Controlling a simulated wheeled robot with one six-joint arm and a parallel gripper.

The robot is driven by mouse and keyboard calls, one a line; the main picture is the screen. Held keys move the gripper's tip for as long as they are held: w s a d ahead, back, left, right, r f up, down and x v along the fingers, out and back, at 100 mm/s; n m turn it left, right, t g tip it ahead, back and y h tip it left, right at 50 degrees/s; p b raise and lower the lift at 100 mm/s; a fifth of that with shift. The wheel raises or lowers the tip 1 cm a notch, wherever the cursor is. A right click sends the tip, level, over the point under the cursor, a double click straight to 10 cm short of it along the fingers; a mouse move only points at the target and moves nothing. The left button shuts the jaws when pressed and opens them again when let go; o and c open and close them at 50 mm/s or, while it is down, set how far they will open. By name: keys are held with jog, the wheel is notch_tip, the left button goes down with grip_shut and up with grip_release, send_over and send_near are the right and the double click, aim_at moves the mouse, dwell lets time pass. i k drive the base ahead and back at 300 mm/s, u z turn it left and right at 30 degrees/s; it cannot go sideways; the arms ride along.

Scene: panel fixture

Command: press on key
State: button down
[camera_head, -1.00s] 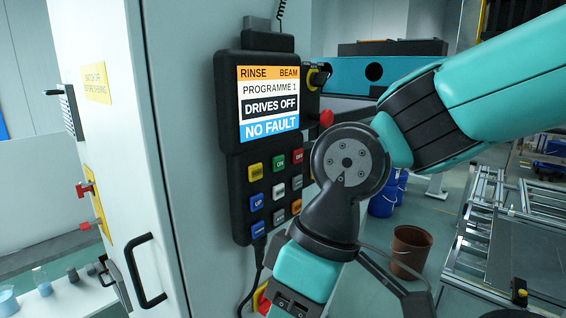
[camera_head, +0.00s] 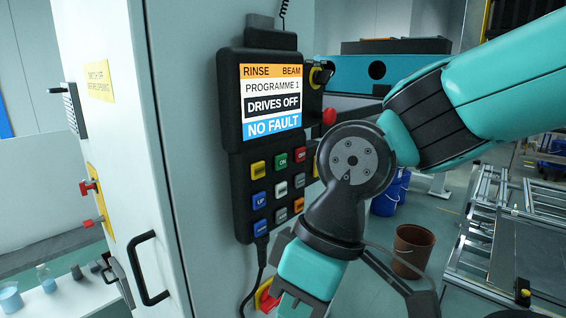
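The black control pendant (camera_head: 236,185) hangs on the pale cabinet side. Its screen (camera_head: 270,101) reads RINSE BEAM, PROGRAMME 1, DRIVES OFF, NO FAULT. Below it is a keypad of coloured keys. The green ON key (camera_head: 281,160) is in the middle of the top row, between a yellow key (camera_head: 258,169) and a red key (camera_head: 300,155). All of the ON key shows, with nothing in front of it. My teal arm comes in from the right and bends down beside the keypad. My gripper is below the frame's bottom edge, so its fingers are hidden.
A red knob (camera_head: 328,116) and a key switch (camera_head: 318,76) stick out at the pendant's right. A black door handle (camera_head: 148,268) is on the cabinet front. A brown bucket (camera_head: 412,250) and blue buckets (camera_head: 386,200) stand on the floor behind my arm.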

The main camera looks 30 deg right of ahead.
aim_at(281, 160)
jog(key=z, duration=3.1)
jog(key=k, duration=0.95)
jog(key=u, duration=0.9)
